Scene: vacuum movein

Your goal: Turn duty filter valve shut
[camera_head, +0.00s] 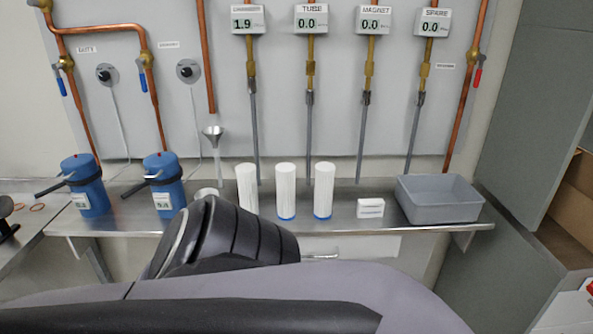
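Two brass valves with blue levers sit on copper pipes at the upper left. The left blue lever (60,80) and the right blue lever (146,78) both hang down, roughly along their pipes. A brass valve with a red lever (478,76) is on the copper pipe at the far right, its lever also hanging down. Large dark links of my own arm fill the bottom middle. Neither gripper can be made out in this view.
Two blue canisters (163,190) with black handles stand on a steel shelf (335,192). Several white cylinders (286,190), a small white box (371,208) and a grey bin (440,200) stand along it. Grey cabinets (535,90) bound the right.

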